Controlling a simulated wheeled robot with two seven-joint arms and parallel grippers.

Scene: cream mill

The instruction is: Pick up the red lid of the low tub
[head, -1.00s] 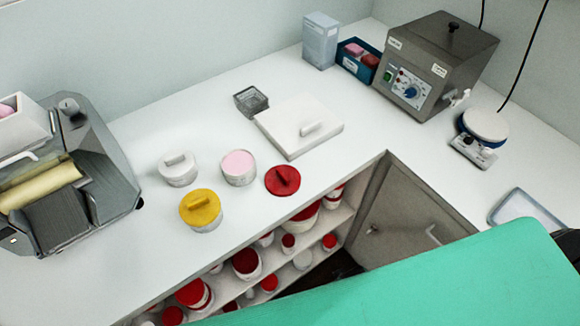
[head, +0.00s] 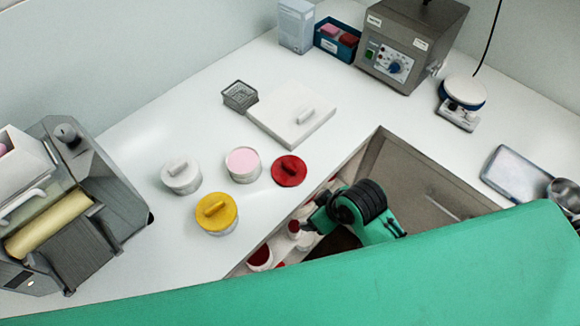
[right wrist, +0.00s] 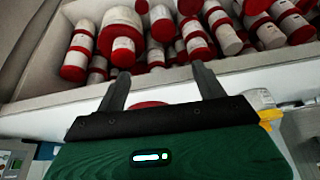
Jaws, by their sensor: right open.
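The red lid (head: 289,170) with a bar handle lies flat on the white counter, just right of an open low tub (head: 243,164) with pink contents. In the right wrist view a red lid (right wrist: 150,104) shows in part behind the gripper body, between the finger bases. My right gripper (right wrist: 160,68) is open and empty, its fingers pointing toward the shelf jars. In the head view my right arm is over the shelf opening, in front of and to the right of the lid, apart from it; its fingertips are hard to make out. My left gripper is not in view.
A yellow-lidded tub (head: 217,213) and a white-lidded tub (head: 181,174) stand left of the lid. A white board (head: 292,120) lies behind it. The counter edge and shelf with red-lidded jars (right wrist: 123,35) are in front. A steel mill (head: 70,210) stands at left.

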